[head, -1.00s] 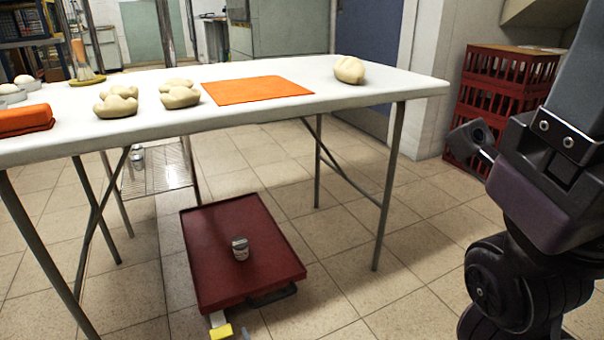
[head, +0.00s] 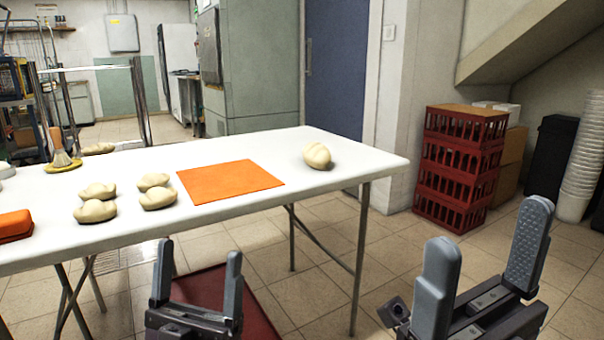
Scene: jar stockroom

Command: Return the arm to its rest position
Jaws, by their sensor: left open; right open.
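My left gripper (head: 197,278) is open and empty, with both fingers pointing up, in front of the white table's near edge at the lower left of centre. My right gripper (head: 482,268) is open and empty at the lower right, to the right of the table. Neither gripper touches anything. The red platform (head: 265,308) on the floor is partly hidden behind my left gripper, and the jar seen on it earlier does not show now.
The white table (head: 285,150) holds an orange mat (head: 230,180), several pale dough-like lumps (head: 317,156), a brush (head: 62,152) and an orange case (head: 15,225). Red stacked crates (head: 460,165) stand at the back right. Tiled floor (head: 390,250) is clear between table and crates.

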